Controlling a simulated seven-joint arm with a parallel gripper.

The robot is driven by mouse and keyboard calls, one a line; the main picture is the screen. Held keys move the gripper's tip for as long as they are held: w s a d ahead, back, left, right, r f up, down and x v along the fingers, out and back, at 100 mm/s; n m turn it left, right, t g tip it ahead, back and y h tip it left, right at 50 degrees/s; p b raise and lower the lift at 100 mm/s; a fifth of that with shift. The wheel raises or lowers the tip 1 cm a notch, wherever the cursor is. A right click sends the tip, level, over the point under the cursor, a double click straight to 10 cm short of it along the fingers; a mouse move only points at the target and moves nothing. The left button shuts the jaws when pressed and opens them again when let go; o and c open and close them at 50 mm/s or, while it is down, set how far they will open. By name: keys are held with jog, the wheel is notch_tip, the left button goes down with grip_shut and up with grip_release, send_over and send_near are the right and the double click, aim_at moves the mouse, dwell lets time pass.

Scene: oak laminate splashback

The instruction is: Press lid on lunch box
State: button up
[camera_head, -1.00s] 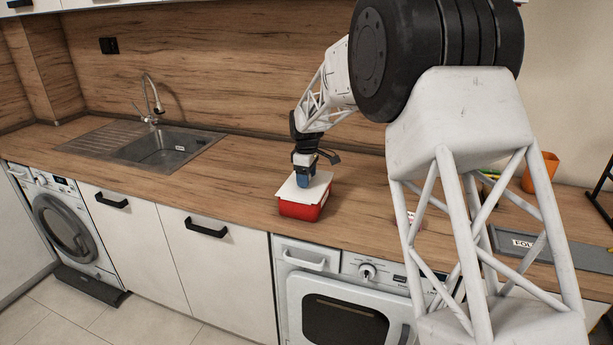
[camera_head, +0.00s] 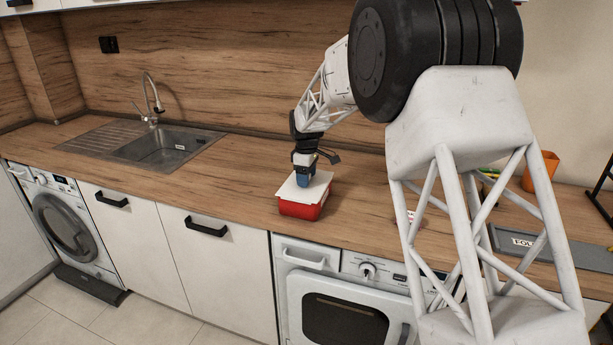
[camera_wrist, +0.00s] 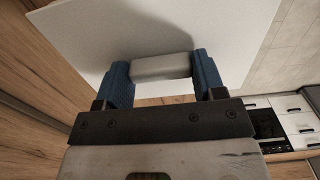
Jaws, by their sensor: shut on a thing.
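The red lunch box (camera_head: 301,209) stands on the wooden counter, near its front edge above the oven. The white lid (camera_head: 291,191) lies over its top; the head view does not show whether it is seated all round. In the wrist view the lid (camera_wrist: 100,35) fills the upper part, with a pale grey handle block (camera_wrist: 162,66) on it. My gripper (camera_head: 303,181) is over the lid, its blue fingers on both sides of the handle. In the wrist view my gripper (camera_wrist: 162,75) is shut on the handle. The box is hidden in the wrist view.
A sink (camera_head: 160,146) is set in the counter to the left. An orange cup (camera_head: 540,171) and a grey tray (camera_head: 545,247) with a label are at the right, partly behind my arm. The counter (camera_head: 235,180) between sink and box is clear.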

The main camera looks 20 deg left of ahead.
jog(key=o, duration=1.1)
jog(key=shift+r, duration=0.15)
jog(key=shift+r, duration=3.35)
jog(key=shift+c, duration=0.2)
grip_shut()
